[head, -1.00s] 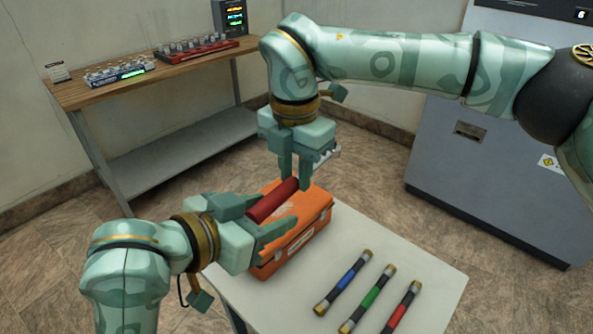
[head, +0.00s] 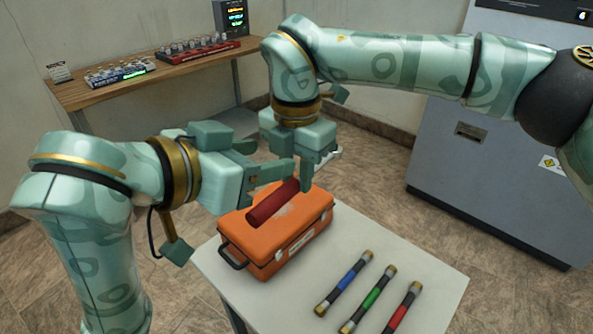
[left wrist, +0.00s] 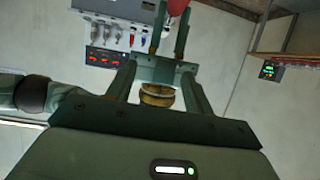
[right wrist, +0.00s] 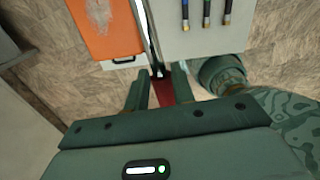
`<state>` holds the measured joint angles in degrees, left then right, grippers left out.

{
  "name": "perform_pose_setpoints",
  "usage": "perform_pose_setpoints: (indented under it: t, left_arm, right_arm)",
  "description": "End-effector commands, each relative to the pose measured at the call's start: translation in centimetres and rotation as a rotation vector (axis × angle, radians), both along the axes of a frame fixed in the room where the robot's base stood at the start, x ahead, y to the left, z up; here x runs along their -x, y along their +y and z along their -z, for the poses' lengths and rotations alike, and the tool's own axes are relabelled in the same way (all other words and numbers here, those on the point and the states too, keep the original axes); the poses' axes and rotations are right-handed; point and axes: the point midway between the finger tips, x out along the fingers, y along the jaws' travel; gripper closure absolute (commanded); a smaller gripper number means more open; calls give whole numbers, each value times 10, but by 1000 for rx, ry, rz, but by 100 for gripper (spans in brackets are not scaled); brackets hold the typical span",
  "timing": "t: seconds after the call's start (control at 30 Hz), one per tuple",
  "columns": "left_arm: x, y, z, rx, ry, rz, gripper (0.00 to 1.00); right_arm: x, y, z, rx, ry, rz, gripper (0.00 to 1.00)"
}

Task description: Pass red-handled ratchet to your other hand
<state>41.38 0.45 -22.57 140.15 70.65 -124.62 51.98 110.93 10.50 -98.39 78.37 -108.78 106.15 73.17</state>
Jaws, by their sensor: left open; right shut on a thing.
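The red-handled ratchet (head: 272,203) is held tilted above an orange toolbox, its red handle pointing down and left in the head view. My right gripper (head: 297,181), reaching down from the right, is shut on it near the handle's upper end. The handle also shows between the right fingers in the right wrist view (right wrist: 164,91). The ratchet's metal head is mostly hidden by the right gripper. My left gripper (head: 268,160) is open and empty, just above and left of the handle.
The orange toolbox (head: 300,222) stands on a small white table (head: 420,258). A blue-banded (head: 345,281), a green-banded (head: 369,298) and a red-banded bar (head: 401,312) lie to its right. A wooden workbench (head: 150,88) is behind left. A grey cabinet (head: 500,170) is behind right.

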Motion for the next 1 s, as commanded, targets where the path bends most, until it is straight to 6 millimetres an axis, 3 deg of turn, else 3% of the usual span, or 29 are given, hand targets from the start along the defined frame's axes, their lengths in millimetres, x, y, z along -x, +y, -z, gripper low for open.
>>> perform_pose_setpoints:
  t: [0.13, 0.2, 0.27, 0.4, 0.6, 0.8, 1.0]
  left_arm:
    - [-29, 28, 0, -85, -50, -91, 48]
    - [-53, 52, 3, -160, -85, -165, 48]
    - [-78, 68, 27, -189, -40, -219, 48]
    - [-131, 120, 81, -297, 15, -350, 48]
    - [-177, 211, 160, -508, 64, -504, 48]
    - [-190, 315, 236, -779, 100, -599, 48]
    - [-152, 301, 365, -727, 262, -547, 48]
  right_arm:
    - [0, 0, -1, -1, -1, 0, 100]
    - [0, 0, 0, -1, -1, 0, 100]
    - [0, 0, 0, -1, -1, 0, 100]
    - [0, 0, 0, -1, -1, 0, 100]
    - [0, 0, -1, -1, -1, 0, 100]
    - [0, 0, -1, -1, -1, 0, 100]
    - [0, 0, 0, -1, -1, 0, 100]
